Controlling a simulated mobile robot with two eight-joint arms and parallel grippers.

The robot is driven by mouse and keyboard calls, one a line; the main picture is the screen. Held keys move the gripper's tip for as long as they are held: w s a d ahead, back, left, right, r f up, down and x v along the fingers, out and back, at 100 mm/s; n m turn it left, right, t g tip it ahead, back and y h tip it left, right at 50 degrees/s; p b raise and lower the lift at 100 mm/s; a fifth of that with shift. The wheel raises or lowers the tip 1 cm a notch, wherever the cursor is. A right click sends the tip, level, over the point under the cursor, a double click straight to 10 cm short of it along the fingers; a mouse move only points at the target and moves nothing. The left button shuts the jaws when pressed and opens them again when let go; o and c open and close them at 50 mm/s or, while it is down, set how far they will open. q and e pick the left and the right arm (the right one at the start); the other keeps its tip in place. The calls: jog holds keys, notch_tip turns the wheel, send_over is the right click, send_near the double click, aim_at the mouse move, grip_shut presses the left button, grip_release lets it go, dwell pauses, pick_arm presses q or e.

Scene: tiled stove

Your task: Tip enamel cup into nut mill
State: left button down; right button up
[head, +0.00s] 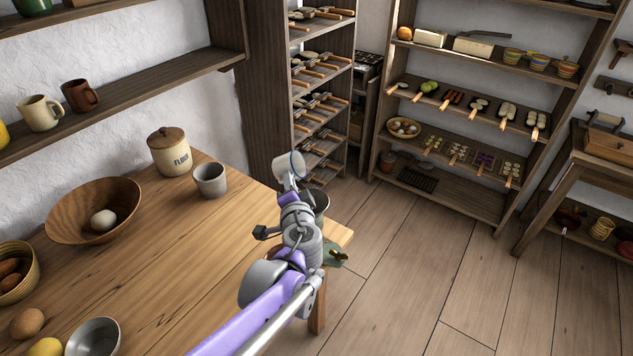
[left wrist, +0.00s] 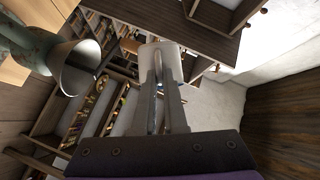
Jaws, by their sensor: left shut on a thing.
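My left gripper (head: 289,182) is shut on a white enamel cup (head: 290,164) with a blue-grey rim, held in the air above the far corner of the table. In the left wrist view the pale cup (left wrist: 160,62) sits between the two fingers. The nut mill, grey-green with a round metal hopper (head: 321,199), is at the table corner, partly hidden behind my left arm. In the left wrist view its open hopper (left wrist: 82,70) is left of the cup and apart from it. What is inside the cup is not clear. My right gripper is not in view.
The wooden table (head: 170,260) holds a grey cup (head: 210,180), a flour jar (head: 169,152), a wooden bowl (head: 70,215) and a metal bowl (head: 93,338). A wall shelf with mugs is at left. Food-laden shelves (head: 470,120) stand beyond open floor (head: 410,270).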

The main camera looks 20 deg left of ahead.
pick_arm(q)
jog(key=shift+d, duration=0.1)
jog(key=shift+d+m, duration=0.15)
jog(key=shift+m, duration=0.15)
jog(key=shift+d+r+b, duration=0.1)
jog(key=shift+b, duration=0.25)
jog(key=shift+m, duration=0.3)
jog(key=shift+d+y, duration=0.1)
jog(key=shift+y, duration=0.3)
jog(key=shift+m+t+b, duration=0.3)
jog(key=shift+d, duration=0.1)
